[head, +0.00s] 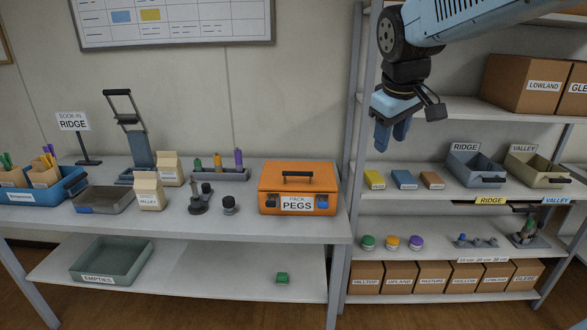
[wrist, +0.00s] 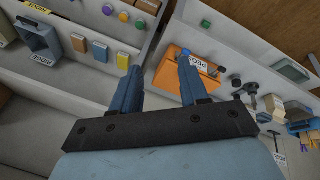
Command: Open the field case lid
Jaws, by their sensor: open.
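The field case is an orange box (head: 298,187) with a dark handle on top and a label reading PACK PEGS on its front. It stands at the right end of the table in the head view, and its lid looks shut. My gripper (head: 392,137) hangs above and to the right of the case, in front of the shelf rack, apart from it. In the wrist view my gripper (wrist: 160,85) has its two blue fingers spread with nothing between them. The orange case (wrist: 178,80) shows beyond the fingertips there, partly hidden by one finger.
Left of the case stand dark weights (head: 229,205), a rack of coloured tubes (head: 218,174) and a VALLEY carton (head: 149,191). The shelf rack (head: 347,150) rises at right with bins and boxes. A green block (head: 282,278) lies on the lower shelf. The space above the case is clear.

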